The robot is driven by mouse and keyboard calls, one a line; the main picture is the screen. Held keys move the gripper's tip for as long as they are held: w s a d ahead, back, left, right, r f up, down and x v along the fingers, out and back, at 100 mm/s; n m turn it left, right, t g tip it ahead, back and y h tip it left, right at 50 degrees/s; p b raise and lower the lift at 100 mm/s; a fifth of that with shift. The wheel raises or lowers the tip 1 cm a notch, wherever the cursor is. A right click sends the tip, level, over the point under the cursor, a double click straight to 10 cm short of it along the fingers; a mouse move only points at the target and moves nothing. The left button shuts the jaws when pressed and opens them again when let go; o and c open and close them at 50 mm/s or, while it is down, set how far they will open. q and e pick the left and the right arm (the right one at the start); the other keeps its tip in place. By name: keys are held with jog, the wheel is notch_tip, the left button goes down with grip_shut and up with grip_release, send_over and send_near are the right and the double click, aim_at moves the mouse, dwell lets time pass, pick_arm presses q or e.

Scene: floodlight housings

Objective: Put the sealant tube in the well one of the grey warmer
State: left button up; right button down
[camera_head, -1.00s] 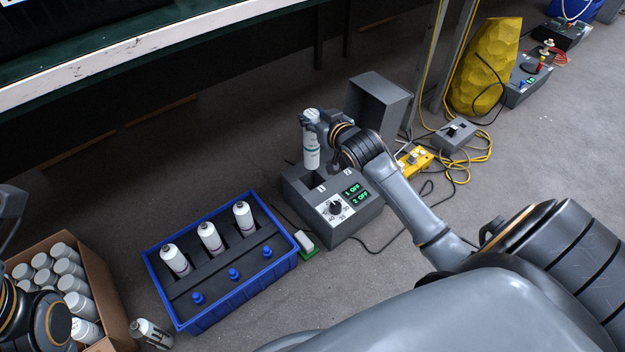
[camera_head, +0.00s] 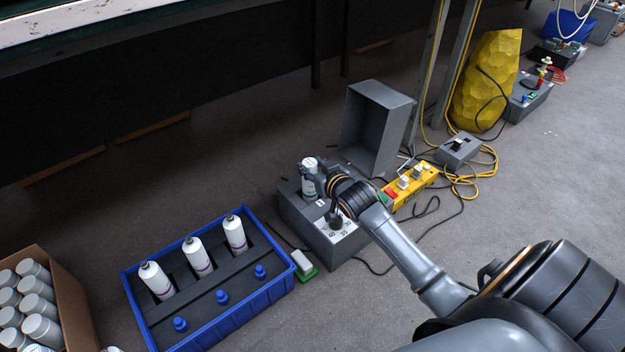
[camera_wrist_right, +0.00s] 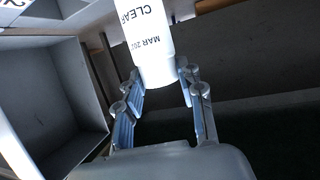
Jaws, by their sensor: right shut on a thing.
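The white sealant tube (camera_head: 309,180) is upright at the left well of the grey warmer (camera_head: 306,228), just behind the mark 1. Its lower end appears to be down in that well; the gripper partly hides it. My right gripper (camera_head: 314,180) is shut on the tube, low over the warmer. In the right wrist view the tube (camera_wrist_right: 145,45), printed CLEAR and MAR, stands between the two fingers (camera_wrist_right: 160,105). The warmer's lid (camera_head: 377,130) is open at the back. My arm hides the second well and the display. My left gripper is out of view.
A blue crate (camera_head: 240,302) with several white tubes and blue caps stands left of the warmer. A cardboard box (camera_head: 75,300) of white cans is at far left. A yellow power strip (camera_head: 415,188) and cables lie to the right. A green-based block (camera_head: 303,263) lies between crate and warmer.

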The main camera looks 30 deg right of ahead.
aim_at(310, 187)
notch_tip(310, 187, down, 3)
jog(key=shift+b, duration=0.85)
jog(key=c, duration=0.8)
grip_release()
jog(key=shift+f, duration=0.2)
jog(key=shift+c, duration=0.2)
